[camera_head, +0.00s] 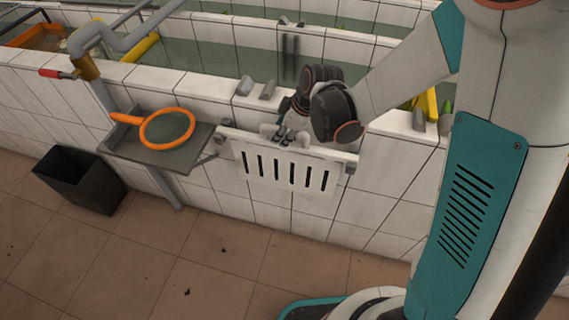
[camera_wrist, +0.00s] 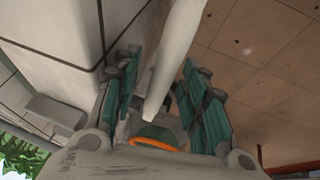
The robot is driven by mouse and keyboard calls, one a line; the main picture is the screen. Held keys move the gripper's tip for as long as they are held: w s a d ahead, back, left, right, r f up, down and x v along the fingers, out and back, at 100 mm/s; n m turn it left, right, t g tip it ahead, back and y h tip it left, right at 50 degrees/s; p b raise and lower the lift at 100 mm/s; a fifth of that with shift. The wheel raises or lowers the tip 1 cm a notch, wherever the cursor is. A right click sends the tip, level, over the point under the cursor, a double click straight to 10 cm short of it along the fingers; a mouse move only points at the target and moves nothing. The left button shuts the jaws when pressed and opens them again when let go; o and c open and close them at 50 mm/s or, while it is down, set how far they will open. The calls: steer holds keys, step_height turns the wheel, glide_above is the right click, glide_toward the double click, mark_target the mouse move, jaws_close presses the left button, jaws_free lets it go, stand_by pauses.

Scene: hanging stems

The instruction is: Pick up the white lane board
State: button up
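The white lane board (camera_head: 290,172), a flat panel with several dark vertical slots, hangs upright on the front of the tiled tank wall, with grey brackets at its upper corners. My gripper (camera_head: 282,137) is at the middle of its top edge, partly hidden by my wrist. In the wrist view, the board (camera_wrist: 178,50) shows edge-on as a white strip between my teal-padded fingers (camera_wrist: 160,68). The fingers are apart, one on each side of it. A gap shows on the left side; whether the right finger touches the board is unclear.
Left of the board, a grey shelf (camera_head: 152,155) holds an orange-rimmed net (camera_head: 167,127). A black bin (camera_head: 82,180) stands on the floor below. Tiled tanks (camera_head: 215,55) with water lie behind the wall. The brown tiled floor (camera_head: 215,265) in front is mostly clear.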

steer(key=shift+f, duration=0.2)
steer(key=shift+c, duration=0.6)
jaws_close()
steer(key=shift+r, duration=0.15)
